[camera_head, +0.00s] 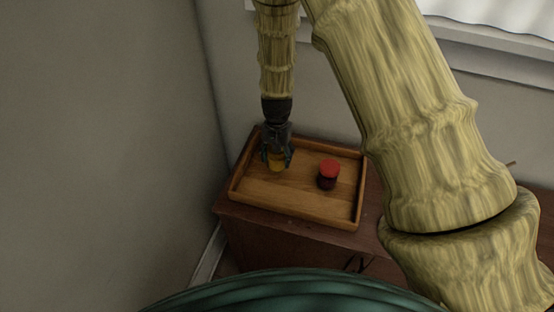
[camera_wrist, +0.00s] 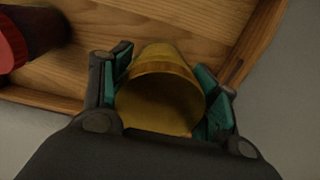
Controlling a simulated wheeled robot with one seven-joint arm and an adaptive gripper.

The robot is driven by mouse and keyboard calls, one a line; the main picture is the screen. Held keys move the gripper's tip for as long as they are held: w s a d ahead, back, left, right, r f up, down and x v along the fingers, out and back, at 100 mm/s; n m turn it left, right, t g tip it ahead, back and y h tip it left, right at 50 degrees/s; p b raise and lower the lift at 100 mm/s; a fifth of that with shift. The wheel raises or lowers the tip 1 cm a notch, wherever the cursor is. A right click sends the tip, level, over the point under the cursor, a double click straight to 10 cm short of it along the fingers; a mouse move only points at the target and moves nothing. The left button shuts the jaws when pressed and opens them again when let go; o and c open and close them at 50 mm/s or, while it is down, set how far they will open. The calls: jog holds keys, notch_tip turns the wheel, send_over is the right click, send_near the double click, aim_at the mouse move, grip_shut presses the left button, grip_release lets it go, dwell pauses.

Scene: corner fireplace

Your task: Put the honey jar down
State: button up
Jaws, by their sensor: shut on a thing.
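The honey jar (camera_head: 277,162) is amber-yellow and stands between the fingers of my gripper (camera_head: 276,156), over the left part of a wooden tray. In the wrist view the honey jar (camera_wrist: 160,90) fills the space between the two teal finger pads of my gripper (camera_wrist: 165,100), which are shut on its sides. The jar is at or just above the tray floor; I cannot tell whether it touches. The gripper hides its upper part in the head view.
The wooden tray (camera_head: 257,205) has raised rims and sits on a dark brown cabinet (camera_head: 270,243) near the wall corner. A dark jar with a red lid (camera_head: 328,172) stands in the tray right of the honey jar; it also shows in the wrist view (camera_wrist: 28,40). Tray floor between them is clear.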

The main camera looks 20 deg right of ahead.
aim_at(276, 161)
jog(key=f, duration=0.1)
jog(key=w+f+p, duration=0.1)
jog(key=f, duration=0.1)
jog(key=shift+f, duration=0.1)
jog(key=shift+s+f+p, duration=0.2)
jog(key=shift+s+p, duration=0.1)
jog(key=shift+w+f, duration=0.1)
jog(key=shift+f, duration=0.2)
jog(key=o, duration=1.3)
jog(key=shift+r+b, duration=2.2)
jog(key=shift+r, duration=4)
